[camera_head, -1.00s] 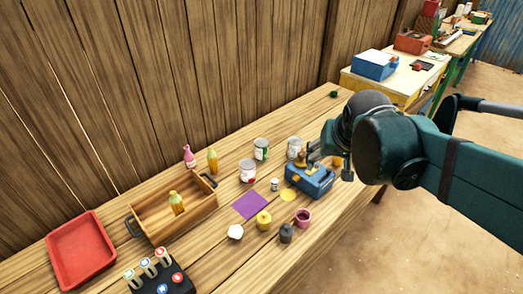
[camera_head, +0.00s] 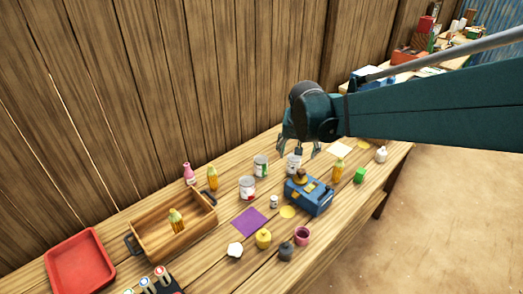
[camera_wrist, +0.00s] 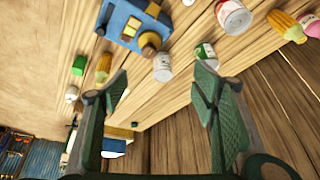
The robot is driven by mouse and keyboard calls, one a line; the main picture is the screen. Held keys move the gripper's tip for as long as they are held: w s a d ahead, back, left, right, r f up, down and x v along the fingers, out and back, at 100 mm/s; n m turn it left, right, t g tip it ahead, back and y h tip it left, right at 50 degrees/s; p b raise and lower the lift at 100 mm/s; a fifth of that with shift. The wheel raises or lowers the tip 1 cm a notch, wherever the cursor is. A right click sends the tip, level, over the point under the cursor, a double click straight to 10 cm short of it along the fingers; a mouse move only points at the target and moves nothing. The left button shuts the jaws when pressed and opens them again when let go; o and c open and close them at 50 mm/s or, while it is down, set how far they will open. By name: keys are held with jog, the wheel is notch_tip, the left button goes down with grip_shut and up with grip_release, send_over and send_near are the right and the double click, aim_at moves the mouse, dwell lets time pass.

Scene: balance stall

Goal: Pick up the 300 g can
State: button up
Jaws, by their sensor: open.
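Three label-wrapped cans stand on the wooden table: a red-labelled can (camera_head: 247,188), a green-labelled can (camera_head: 261,166) and a pale-labelled can (camera_head: 293,165). A much smaller can (camera_head: 274,202) stands in front. I cannot read any weight, so I cannot tell which is the 300 g can. My gripper (camera_head: 298,151) is open and empty, just above and behind the pale can, partly covering it. In the wrist view the pale can (camera_wrist: 162,68) shows beyond the gap between my open fingers (camera_wrist: 161,85); the green can (camera_wrist: 205,54) is near the right finger.
A blue balance (camera_head: 309,196) stands close in front of the pale can. A wooden crate (camera_head: 150,240) and red tray (camera_head: 82,268) lie left. A plank wall (camera_head: 150,90) rises behind.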

aim_at(260, 159)
jog(key=shift+m+g+h, duration=0.5)
jog(key=shift+m, duration=0.4)
jog(key=w+a+f, duration=0.4)
jog(key=w+f, duration=0.1)
jog(key=w, duration=0.1)
jog(key=w+a+f+p, duration=0.1)
jog(key=w+a+f, duration=0.4)
jog(key=w+f, duration=0.1)
jog(key=w+a+f+p, duration=0.1)
jog(key=w+a+f, duration=0.3)
jog(key=w+f, duration=0.2)
jog(key=shift+w+a+f, duration=0.15)
jog(key=shift+a+f, duration=0.05)
jog(key=shift+f, duration=0.05)
jog(key=shift+w+a+f, duration=0.25)
jog(key=shift+f, duration=0.15)
jog(key=shift+x, duration=1.3)
jog(key=shift+b+x, duration=0.55)
jog(key=shift+x, duration=2.05)
jog(key=shift+s+d, duration=0.1)
jog(key=shift+s, duration=0.1)
